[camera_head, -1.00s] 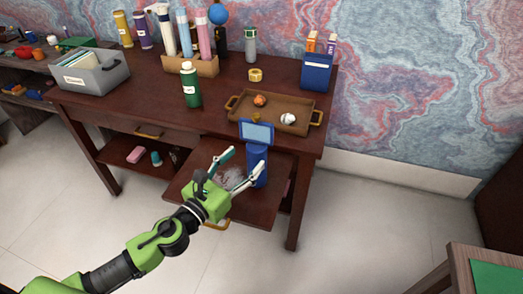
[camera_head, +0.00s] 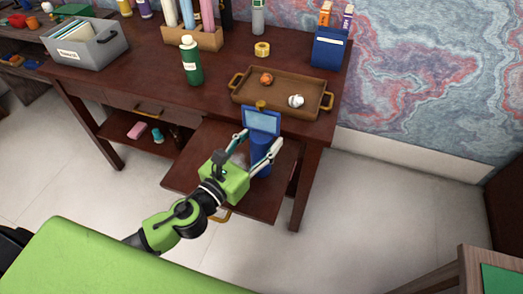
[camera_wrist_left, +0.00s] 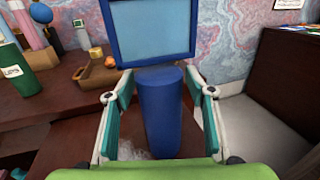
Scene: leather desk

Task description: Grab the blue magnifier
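The blue magnifier (camera_head: 262,122) has a rectangular blue frame with a pale lens on top of a thick blue handle. It stands upright in the pulled-out drawer (camera_head: 205,150) of the desk. It also shows in the left wrist view (camera_wrist_left: 160,110), straight ahead. My left gripper (camera_head: 258,143) has one finger on each side of the handle, below the lens frame. Its fingers are apart, and narrow gaps seem to show between the teal pads and the handle in the left wrist view. The foot of the handle is partly hidden by the gripper. My right gripper is not in view.
A brown tray (camera_head: 245,100) with small items lies on the desk just behind the magnifier. A green bottle (camera_head: 191,62), a grey file box (camera_head: 85,45) and a blue box (camera_head: 329,48) stand on the desktop. The floor right of the desk is clear.

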